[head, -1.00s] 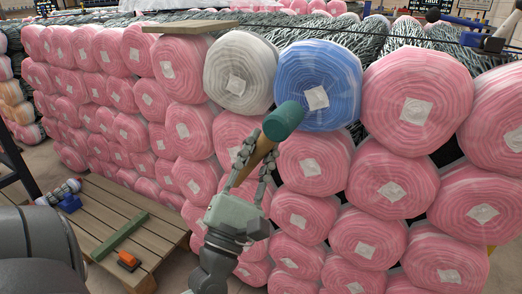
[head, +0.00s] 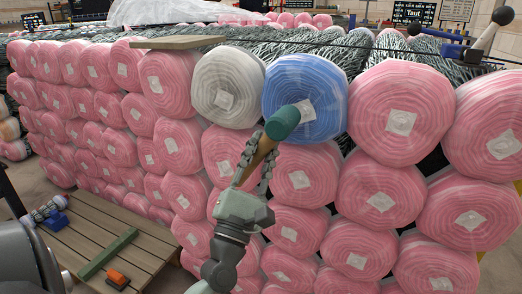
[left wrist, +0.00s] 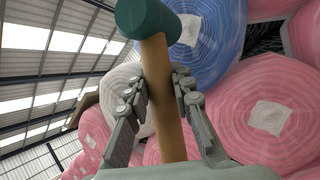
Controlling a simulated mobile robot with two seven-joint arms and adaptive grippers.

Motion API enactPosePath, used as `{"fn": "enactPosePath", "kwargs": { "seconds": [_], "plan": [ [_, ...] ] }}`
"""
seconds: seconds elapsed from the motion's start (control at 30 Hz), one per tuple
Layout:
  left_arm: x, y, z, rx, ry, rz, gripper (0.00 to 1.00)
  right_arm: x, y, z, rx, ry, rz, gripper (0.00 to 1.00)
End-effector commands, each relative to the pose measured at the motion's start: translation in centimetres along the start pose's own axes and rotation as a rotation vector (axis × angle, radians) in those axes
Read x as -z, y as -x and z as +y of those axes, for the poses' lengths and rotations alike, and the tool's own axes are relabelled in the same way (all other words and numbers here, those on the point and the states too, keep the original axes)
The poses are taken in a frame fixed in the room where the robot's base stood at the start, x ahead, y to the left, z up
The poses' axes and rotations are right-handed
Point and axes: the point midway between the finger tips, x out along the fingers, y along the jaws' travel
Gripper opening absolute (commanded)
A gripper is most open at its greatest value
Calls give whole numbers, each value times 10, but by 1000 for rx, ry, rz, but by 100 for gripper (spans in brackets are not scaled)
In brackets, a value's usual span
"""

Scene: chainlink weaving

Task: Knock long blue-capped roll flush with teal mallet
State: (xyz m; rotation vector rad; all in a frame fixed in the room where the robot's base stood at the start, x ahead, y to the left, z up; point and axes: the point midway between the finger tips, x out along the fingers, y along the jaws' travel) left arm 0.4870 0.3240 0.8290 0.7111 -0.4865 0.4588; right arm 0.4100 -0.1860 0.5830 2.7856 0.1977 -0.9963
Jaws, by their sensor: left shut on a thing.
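The long blue-capped roll (head: 318,84) sits in the top row of the stack, its round blue end facing me with a white square label. It also shows in the left wrist view (left wrist: 222,40), partly hidden by the mallet. My left gripper (head: 256,160) is shut on the wooden handle of the teal mallet (head: 283,123); the fingers close around the handle in the left wrist view (left wrist: 160,90). The mallet head is up, in front of the blue end's lower left. I cannot tell whether it touches. My right gripper is not in view.
A white-capped roll (head: 226,86) sits left of the blue one; pink-capped rolls (head: 401,112) surround them. A wooden board (head: 178,42) lies on top. A pallet (head: 92,229) at lower left holds a green bar (head: 108,252) and an orange item (head: 117,280).

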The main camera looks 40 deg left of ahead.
Motion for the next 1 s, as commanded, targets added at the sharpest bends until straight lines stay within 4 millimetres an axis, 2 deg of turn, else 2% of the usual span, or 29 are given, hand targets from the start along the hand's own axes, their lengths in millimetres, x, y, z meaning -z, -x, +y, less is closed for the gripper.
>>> {"fn": "enactPosePath", "kwargs": {
  "seconds": [0.17, 0.53, 1.0],
  "plan": [
    [14, -32, -12, -6, 1, -5, 0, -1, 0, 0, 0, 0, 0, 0],
    [6, -12, -5, -2, 0, -2, 0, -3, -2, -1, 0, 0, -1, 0],
    [4, -10, -3, -3, 0, -3, 0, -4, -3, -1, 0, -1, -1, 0]
  ]
}}
